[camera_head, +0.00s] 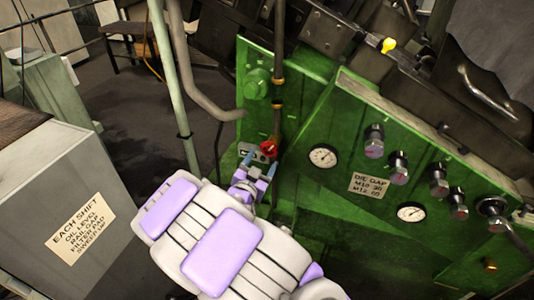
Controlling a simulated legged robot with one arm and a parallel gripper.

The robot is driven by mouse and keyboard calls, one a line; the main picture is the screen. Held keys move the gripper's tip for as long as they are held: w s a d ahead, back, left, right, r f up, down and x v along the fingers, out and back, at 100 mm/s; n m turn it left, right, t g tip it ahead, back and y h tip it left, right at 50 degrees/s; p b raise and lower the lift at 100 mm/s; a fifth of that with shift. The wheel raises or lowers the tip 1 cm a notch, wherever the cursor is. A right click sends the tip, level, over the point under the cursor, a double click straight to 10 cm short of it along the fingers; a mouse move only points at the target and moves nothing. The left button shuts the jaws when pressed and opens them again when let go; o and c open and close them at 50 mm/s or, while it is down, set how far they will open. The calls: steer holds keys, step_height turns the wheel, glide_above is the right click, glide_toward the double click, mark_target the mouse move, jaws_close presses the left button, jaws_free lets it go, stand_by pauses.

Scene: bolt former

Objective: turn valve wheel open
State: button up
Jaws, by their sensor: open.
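A small red valve wheel (269,149) sits on a vertical pipe in front of the green machine panel, near the middle of the head view. My gripper (259,165) is open just below the wheel, with its bluish fingers pointing up toward it. The fingertips are close to the wheel's lower side. I cannot tell whether they touch it. My white and lilac arm reaches up from the bottom and hides what lies beneath it.
The green panel (330,120) carries two dials (323,156) and several knobs (374,141). A grey pipe (174,85) stands left of the wheel. A grey cabinet (60,205) with a label is at the left. Open dark floor (120,110) lies between.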

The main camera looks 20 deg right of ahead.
mark_target(269, 150)
steer(key=shift+x, duration=2.7)
steer(key=shift+s, duration=0.1)
steer(key=c, duration=0.8)
